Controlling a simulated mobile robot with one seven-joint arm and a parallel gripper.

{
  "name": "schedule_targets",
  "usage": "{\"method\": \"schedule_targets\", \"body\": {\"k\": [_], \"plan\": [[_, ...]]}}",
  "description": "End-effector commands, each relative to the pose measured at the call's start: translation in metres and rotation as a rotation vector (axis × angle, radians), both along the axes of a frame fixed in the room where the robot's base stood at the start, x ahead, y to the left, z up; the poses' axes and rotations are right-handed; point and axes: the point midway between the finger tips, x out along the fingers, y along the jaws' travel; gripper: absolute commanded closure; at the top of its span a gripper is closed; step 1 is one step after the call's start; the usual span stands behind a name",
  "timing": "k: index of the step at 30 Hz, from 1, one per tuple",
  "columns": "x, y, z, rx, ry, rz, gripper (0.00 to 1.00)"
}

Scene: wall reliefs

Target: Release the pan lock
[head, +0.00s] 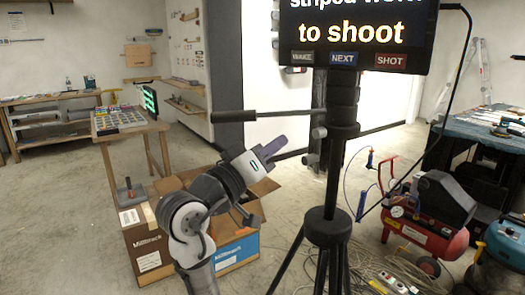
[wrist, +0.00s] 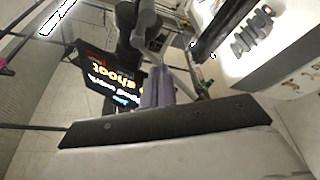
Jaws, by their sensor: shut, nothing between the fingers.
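A black tripod (head: 328,225) stands right of centre with a screen (head: 355,35) on top, showing "to shoot" and the labels WAKE, NEXT and SHOT. A pan handle (head: 235,116) sticks out left from its head. A small grey knob (head: 319,132) sits on the head, with another small grey part (head: 311,160) lower down. I cannot tell which is the pan lock. My gripper (head: 278,145) is left of these knobs, apart from them in the picture, shut and empty. In the wrist view its fingers (wrist: 157,92) are together, with the screen (wrist: 110,78) to their left.
Open cardboard boxes (head: 150,240) stand on the floor below my arm. A red compressor (head: 425,235) and coiled cables (head: 385,265) lie right of the tripod. A worktable (head: 130,128) stands at left. Floor between is partly clear.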

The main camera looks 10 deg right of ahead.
Motion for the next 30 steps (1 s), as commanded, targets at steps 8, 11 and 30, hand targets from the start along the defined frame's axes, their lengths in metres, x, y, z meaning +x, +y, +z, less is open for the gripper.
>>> {"method": "schedule_targets", "body": {"k": [8, 11, 30], "plan": [[0.016, -0.038, 0.002, 0.001, 0.003, 0.001, 1.00], [0.009, -0.040, -0.008, 0.001, 0.003, 0.002, 1.00], [0.000, -0.042, -0.022, 0.001, 0.000, 0.002, 1.00]]}}
